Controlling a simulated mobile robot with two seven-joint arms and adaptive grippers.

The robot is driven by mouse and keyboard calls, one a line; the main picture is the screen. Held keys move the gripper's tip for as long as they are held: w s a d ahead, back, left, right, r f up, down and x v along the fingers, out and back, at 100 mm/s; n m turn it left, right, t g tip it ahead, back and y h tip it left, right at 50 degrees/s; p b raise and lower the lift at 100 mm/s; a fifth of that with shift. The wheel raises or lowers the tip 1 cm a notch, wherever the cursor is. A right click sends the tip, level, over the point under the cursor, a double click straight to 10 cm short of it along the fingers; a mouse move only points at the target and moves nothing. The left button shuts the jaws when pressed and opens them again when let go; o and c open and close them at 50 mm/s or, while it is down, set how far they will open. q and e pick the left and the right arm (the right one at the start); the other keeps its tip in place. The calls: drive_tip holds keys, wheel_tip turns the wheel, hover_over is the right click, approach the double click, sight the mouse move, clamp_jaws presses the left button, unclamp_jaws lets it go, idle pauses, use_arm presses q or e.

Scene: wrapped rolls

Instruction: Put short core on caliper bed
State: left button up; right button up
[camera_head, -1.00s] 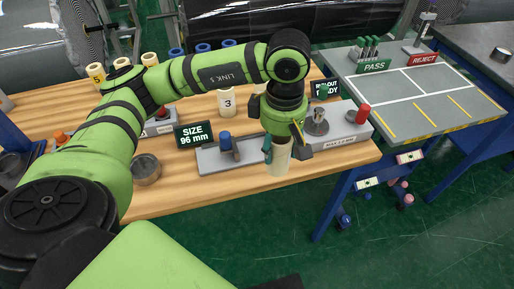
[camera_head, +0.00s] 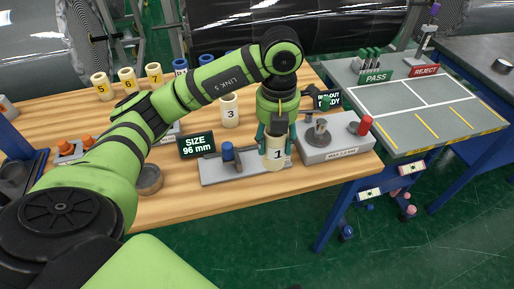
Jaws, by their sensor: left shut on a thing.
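A cream core marked 1 (camera_head: 275,158) stands close to upright in my left gripper (camera_head: 277,135). The fingers are shut on its upper part, one on each side. The core is in front of the right end of the grey caliper bed (camera_head: 212,176) in the picture. I cannot tell whether its lower end touches the bed. A blue-topped jaw (camera_head: 228,154) stands on the bed to the left of the core. A sign (camera_head: 197,145) behind the bed reads SIZE 96 mm. My right gripper is not in view.
A grey device with a round metal post and red knob (camera_head: 335,142) stands close to the right of the core. A core marked 3 (camera_head: 230,110) stands behind. A round metal bowl (camera_head: 149,179) is at the left. The marked PASS/REJECT table (camera_head: 420,105) is at the right.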

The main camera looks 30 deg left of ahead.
use_arm(q)
drive_tip(key=w+a+f+p, duration=0.1)
drive_tip(key=a+f, duration=0.1)
drive_tip(key=f, duration=0.1)
drive_tip(key=w+a+f+p, duration=0.1)
drive_tip(key=w+a+f, duration=0.1)
drive_tip(key=a+f, duration=0.1)
drive_tip(key=w+a+f+p, duration=0.1)
drive_tip(key=w+a+f, duration=0.1)
drive_tip(key=a+f, duration=0.1)
drive_tip(key=shift+a+f, duration=0.15)
drive_tip(key=shift+f, duration=0.25)
drive_tip(key=shift+f+b, duration=0.2)
drive_tip(key=shift+b, duration=0.1)
drive_tip(key=o, duration=1.2)
